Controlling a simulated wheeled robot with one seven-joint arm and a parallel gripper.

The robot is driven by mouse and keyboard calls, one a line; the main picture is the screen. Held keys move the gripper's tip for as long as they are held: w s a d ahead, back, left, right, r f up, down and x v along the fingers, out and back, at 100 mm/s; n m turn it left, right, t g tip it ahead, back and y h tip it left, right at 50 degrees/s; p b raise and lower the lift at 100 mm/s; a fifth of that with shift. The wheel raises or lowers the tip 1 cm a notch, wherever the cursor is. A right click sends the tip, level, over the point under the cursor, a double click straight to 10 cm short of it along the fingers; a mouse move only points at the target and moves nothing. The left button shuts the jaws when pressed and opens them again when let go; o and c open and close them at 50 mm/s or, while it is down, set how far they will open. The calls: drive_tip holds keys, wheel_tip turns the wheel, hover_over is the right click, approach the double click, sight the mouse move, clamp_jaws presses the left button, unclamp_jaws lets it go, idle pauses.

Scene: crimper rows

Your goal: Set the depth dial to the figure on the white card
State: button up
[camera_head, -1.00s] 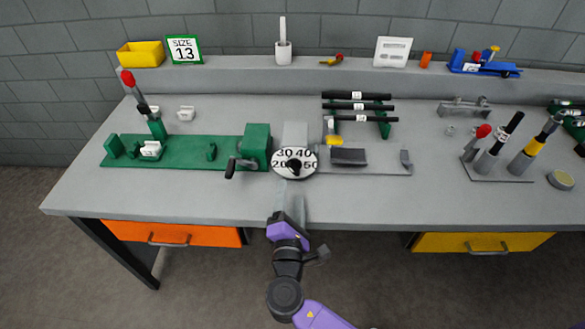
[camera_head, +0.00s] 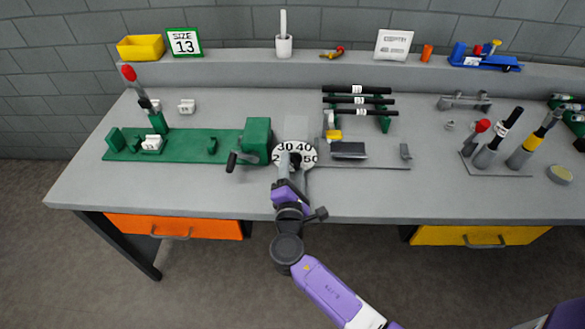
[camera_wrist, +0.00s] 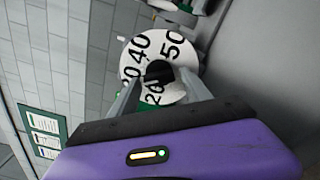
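The depth dial (camera_head: 306,162) is a white disc with black figures and a black central knob, near the middle of the bench. In the wrist view the dial (camera_wrist: 189,57) shows 40, 50 and 20, with another figure partly covered. Its black knob (camera_wrist: 158,72) lies between my fingertips. My gripper (camera_wrist: 160,78) is open, one finger on each side of the knob; I cannot tell whether either touches it. In the head view my gripper (camera_head: 284,181) covers the dial's lower part. The white card (camera_head: 394,44) stands on the back ledge; its figure is too small to read.
A green fixture (camera_head: 184,147) with a crank handle lies left of the dial. A rack of black rods (camera_head: 358,101) and a grey plate are to the right. A green-framed SIZE 13 sign (camera_head: 184,42) stands on the ledge. The front bench strip is mostly clear.

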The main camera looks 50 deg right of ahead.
clamp_jaws()
drive_tip(key=shift+f+m+b, duration=0.1)
drive_tip(key=shift+m+b, duration=0.2)
drive_tip(key=shift+b, duration=0.15)
drive_tip(key=shift+f+m+b, duration=0.15)
drive_tip(key=shift+m+b, duration=0.75)
drive_tip(key=shift+b, duration=0.35)
drive_tip(key=m+b, duration=0.3)
drive_tip(key=b, duration=0.1)
drive_tip(key=m+b, duration=0.5)
drive_tip(key=shift+r+b, duration=0.2)
drive_tip(key=shift+b, duration=0.2)
drive_tip(key=shift+r+m+b, duration=0.15)
drive_tip(key=shift+m+b, duration=0.65)
drive_tip(key=shift+m, duration=0.2)
drive_tip(key=shift+r, duration=0.1)
